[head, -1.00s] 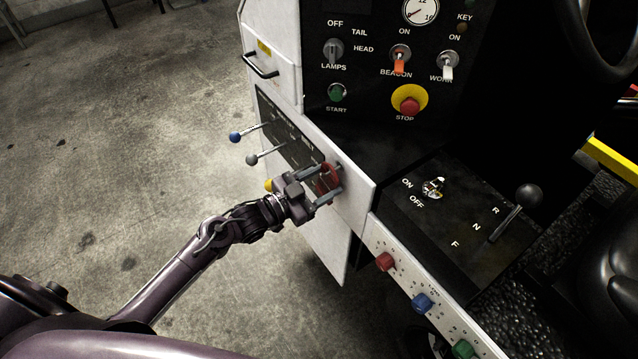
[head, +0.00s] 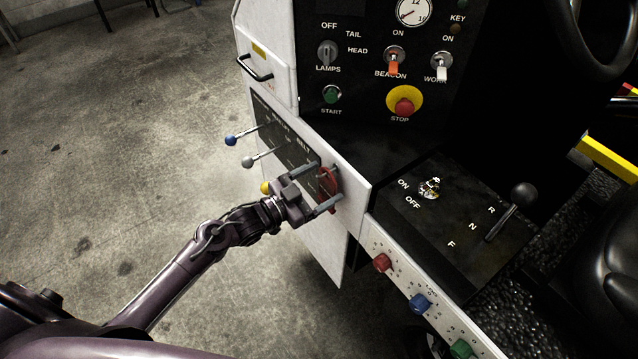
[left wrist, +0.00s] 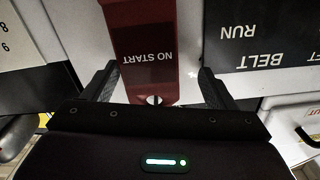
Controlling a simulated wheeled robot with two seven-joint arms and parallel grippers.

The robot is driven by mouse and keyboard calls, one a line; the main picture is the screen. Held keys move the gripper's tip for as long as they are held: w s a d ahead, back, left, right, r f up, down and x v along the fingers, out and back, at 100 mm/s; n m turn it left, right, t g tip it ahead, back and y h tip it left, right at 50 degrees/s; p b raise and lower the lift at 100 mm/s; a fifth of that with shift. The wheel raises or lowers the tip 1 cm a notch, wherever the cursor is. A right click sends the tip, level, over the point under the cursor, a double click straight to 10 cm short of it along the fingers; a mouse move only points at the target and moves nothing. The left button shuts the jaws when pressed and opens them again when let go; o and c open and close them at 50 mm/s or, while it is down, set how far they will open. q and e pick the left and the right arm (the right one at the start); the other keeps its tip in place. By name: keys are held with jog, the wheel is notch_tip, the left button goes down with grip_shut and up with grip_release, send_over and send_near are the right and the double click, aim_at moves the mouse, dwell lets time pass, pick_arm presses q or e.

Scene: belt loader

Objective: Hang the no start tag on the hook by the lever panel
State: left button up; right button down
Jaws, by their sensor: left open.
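The red no start tag (head: 330,188) is at the white panel, just right of the black lever panel (head: 284,135). In the left wrist view the tag (left wrist: 150,50) reads NO START upside down, with a small round metal piece at its near end. My left gripper (head: 322,187) is open, with its two fingers on either side of the tag; the wrist view shows gaps between fingers and tag. The hook cannot be made out clearly, so I cannot tell how the tag is held. My right gripper is not in view.
Levers with blue (head: 231,140), grey (head: 247,162) and yellow (head: 265,188) knobs stick out left of my gripper. A drawer handle (head: 254,68) is above. Coloured knobs, such as the red one (head: 382,262), line the lower right edge. Open floor (head: 110,150) lies left.

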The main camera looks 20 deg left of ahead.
pick_arm(q)
jog(key=shift+s, duration=0.1)
jog(key=v, duration=0.8)
jog(key=s+a+f+n+g+y, duration=0.1)
jog(key=s+a+f+n+y, duration=0.15)
jog(key=f, duration=0.75)
jog(key=s+a+f+n+g+y, duration=0.2)
jog(key=s+f+y, duration=0.1)
jog(key=f, duration=0.7)
jog(key=s+a+f+n+g+y, duration=0.1)
jog(key=s+a+f+n+y, duration=0.15)
jog(key=f, duration=0.75)
jog(key=s+d+f+g+y, duration=0.1)
jog(key=s+f+g, duration=0.2)
jog(key=s, duration=0.7)
jog(key=s+d+f+g+y, duration=0.1)
jog(key=s+f+g, duration=0.2)
jog(key=s+f, duration=0.5)
jog(key=s+d+f+g+y, duration=0.1)
jog(key=s+f+g, duration=0.2)
jog(key=s+f, duration=0.3)
jog(key=s, duration=0.5)
jog(key=shift+s+d+n, duration=0.3)
jog(key=shift+s, duration=0.05)
